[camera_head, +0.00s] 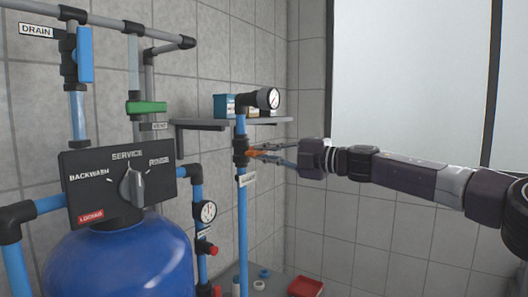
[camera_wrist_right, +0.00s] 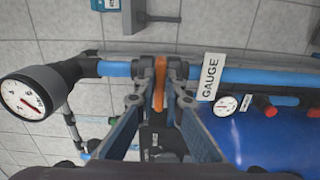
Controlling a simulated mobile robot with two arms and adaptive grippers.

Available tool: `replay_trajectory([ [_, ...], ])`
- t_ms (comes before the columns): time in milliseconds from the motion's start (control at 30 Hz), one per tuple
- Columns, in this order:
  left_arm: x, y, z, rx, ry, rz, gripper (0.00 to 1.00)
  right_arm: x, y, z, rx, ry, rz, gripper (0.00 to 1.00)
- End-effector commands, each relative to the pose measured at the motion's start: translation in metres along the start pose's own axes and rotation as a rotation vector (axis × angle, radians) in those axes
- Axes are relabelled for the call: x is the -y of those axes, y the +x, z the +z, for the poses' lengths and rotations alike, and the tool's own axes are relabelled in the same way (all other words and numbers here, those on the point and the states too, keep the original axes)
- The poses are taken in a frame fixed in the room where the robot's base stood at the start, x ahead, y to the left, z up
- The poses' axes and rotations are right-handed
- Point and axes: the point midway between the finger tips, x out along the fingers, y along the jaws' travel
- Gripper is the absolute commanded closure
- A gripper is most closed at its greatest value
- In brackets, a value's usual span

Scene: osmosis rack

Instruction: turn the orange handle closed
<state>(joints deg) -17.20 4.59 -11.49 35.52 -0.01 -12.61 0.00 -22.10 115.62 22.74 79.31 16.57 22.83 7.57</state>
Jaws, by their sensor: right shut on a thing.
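The orange handle (camera_head: 258,153) is on a dark valve (camera_head: 240,150) in the vertical blue pipe below the round gauge. It points out to the right, across the line of the pipe. In the wrist view the orange handle (camera_wrist_right: 159,84) lies between the fingertips and crosses the pipe. My right gripper (camera_head: 265,154) comes in from the right and is shut on the handle; it also shows in the wrist view (camera_wrist_right: 160,90). The fingers hide the handle's sides. My left gripper is not in view.
A white GAUGE label (camera_wrist_right: 211,77) hangs beside the valve. A pressure gauge (camera_head: 268,98) and a shelf with boxes (camera_head: 200,124) are above. A blue tank (camera_head: 125,262) with a control panel (camera_head: 88,180) stands left. A red tray (camera_head: 305,287) lies below.

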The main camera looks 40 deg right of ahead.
Motion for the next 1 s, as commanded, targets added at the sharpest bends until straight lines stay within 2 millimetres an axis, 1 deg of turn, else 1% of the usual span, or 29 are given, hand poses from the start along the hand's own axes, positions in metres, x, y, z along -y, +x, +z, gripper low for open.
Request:
replay_trajectory([
  [467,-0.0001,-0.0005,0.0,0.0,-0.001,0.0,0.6,0.0009,-0.0001,0.0003,0.0,0.018,0.0,1.0],
  [500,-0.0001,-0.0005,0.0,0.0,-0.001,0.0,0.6,0.0009,-0.0001,0.0003,0.0,0.018,0.0,0.9],
  [633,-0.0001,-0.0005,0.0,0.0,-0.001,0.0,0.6,0.0008,-0.0001,0.0002,0.0,0.016,0.0,0.75],
  [667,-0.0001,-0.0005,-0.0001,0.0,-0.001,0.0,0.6,0.0008,-0.0001,0.0002,0.0,0.016,0.0,0.73],
  [1000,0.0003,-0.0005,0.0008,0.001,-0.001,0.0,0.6,-0.0001,-0.0019,0.0002,0.0,0.014,0.001,0.73],
])
